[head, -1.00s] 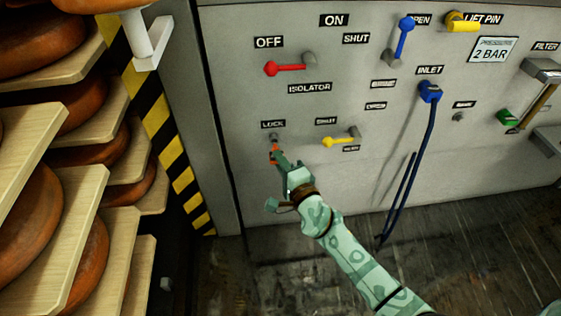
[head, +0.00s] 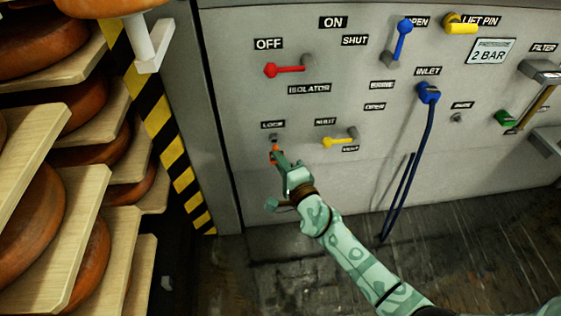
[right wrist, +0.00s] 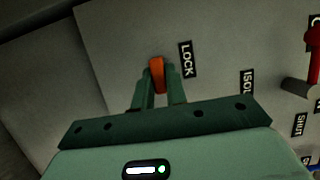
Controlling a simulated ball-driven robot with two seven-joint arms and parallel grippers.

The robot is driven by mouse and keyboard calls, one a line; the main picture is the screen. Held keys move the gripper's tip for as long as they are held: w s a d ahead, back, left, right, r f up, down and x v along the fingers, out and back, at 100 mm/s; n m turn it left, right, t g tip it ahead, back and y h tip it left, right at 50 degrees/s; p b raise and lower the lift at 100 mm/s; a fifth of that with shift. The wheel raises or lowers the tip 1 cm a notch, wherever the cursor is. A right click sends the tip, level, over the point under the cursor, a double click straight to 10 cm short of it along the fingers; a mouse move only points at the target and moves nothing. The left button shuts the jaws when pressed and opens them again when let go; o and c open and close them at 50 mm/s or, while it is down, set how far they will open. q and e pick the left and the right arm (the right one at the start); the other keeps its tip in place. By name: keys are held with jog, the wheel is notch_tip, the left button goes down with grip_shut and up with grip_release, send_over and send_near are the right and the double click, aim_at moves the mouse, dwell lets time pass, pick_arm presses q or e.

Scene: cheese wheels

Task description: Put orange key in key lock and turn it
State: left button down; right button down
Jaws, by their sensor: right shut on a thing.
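The orange key (head: 274,148) is between the fingers of my right gripper (head: 276,158), just below the key lock (head: 273,138) under the LOCK label on the grey panel. In the right wrist view the orange key (right wrist: 156,75) stands upright between the fingertips of the right gripper (right wrist: 157,84), left of the LOCK label. The gripper is shut on it. The key hides the lock in that view, so I cannot tell whether its tip is inside. A green wrist and arm reach up from the lower right. My left gripper is not in view.
The panel (head: 300,190) carries a red isolator handle (head: 284,70), a yellow lever (head: 340,141) right of the lock, and a blue inlet hose (head: 410,165). Shelves with cheese wheels (head: 28,220) stand at the left, beside a black-and-yellow striped post (head: 160,125).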

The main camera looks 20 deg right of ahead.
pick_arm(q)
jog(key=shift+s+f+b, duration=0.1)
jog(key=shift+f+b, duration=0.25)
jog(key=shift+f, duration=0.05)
pick_arm(e)
jog(key=shift+w+d, duration=0.2)
jog(key=shift+w, duration=0.55)
jog(key=shift+w+d, duration=0.2)
jog(key=shift+w, duration=0.55)
jog(key=c, duration=1.3)
grip_release()
jog(key=shift+c, duration=0.2)
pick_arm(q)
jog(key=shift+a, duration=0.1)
